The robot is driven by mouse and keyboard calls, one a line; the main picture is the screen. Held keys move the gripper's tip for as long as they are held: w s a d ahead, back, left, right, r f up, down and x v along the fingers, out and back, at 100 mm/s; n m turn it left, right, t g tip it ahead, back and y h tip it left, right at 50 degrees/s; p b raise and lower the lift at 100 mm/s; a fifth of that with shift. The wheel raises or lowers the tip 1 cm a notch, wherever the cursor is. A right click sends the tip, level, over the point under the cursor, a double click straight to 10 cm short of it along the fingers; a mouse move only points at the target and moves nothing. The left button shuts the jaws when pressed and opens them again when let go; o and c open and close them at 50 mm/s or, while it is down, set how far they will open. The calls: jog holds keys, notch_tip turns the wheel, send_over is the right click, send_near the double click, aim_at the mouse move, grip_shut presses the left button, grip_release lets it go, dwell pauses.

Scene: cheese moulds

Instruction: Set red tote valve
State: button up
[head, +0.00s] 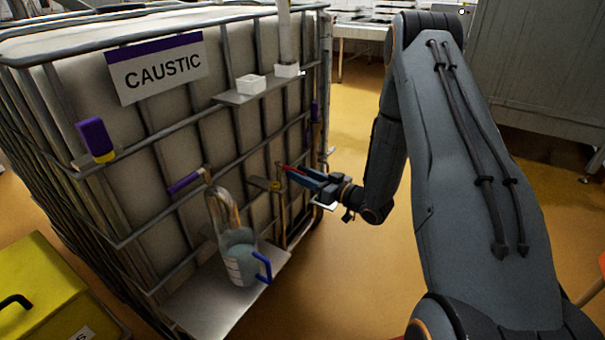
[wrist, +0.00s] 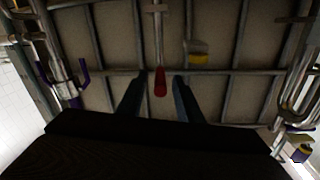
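The red valve handle (head: 288,168) is on the front of the caged tote (head: 200,120) marked CAUSTIC, at its right part. In the wrist view the red grip (wrist: 160,84) hangs from a thin metal lever, between my two fingers in the picture. My gripper (head: 304,178) is right at the red handle from the right side. In the wrist view my gripper (wrist: 157,92) has its fingers apart, with gaps on both sides of the red grip. No contact is visible. The valve body is partly hidden in the head view.
A purple valve handle (head: 184,183) and a jug (head: 238,262) with a blue handle are left of my gripper. A shelf (head: 236,98) holds white boxes. Open yellow floor (head: 360,290) lies right of the tote.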

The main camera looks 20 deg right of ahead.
jog(key=shift+w+a, duration=0.1)
jog(key=shift+w, duration=0.1)
jog(key=shift+c, duration=0.4)
grip_shut()
